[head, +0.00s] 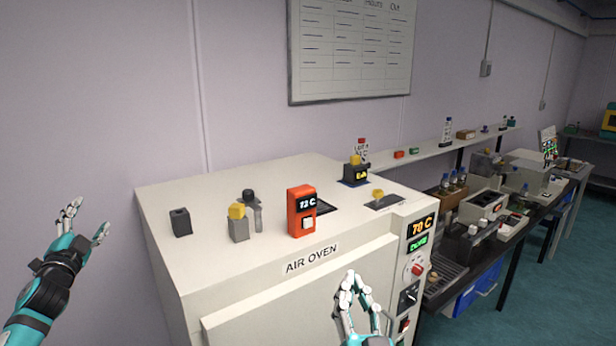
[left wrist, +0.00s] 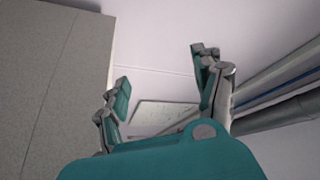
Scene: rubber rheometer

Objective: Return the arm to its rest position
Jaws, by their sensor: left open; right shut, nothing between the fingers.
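My left gripper (head: 86,222) is raised at the left in the head view, in front of the bare wall and to the left of the air oven. Its fingers are spread open with nothing between them. The left wrist view also shows the open, empty fingers (left wrist: 165,88). My right gripper (head: 357,278) is at the bottom centre of the head view, in front of the air oven (head: 250,290). Its fingertips are together and hold nothing.
On the oven top stand an orange 72 C meter (head: 301,212), a grey block with a yellow knob (head: 239,224), a dark block (head: 180,222) and a black unit (head: 355,172). A crowded bench (head: 480,235) runs to the right. A whiteboard (head: 350,50) hangs behind.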

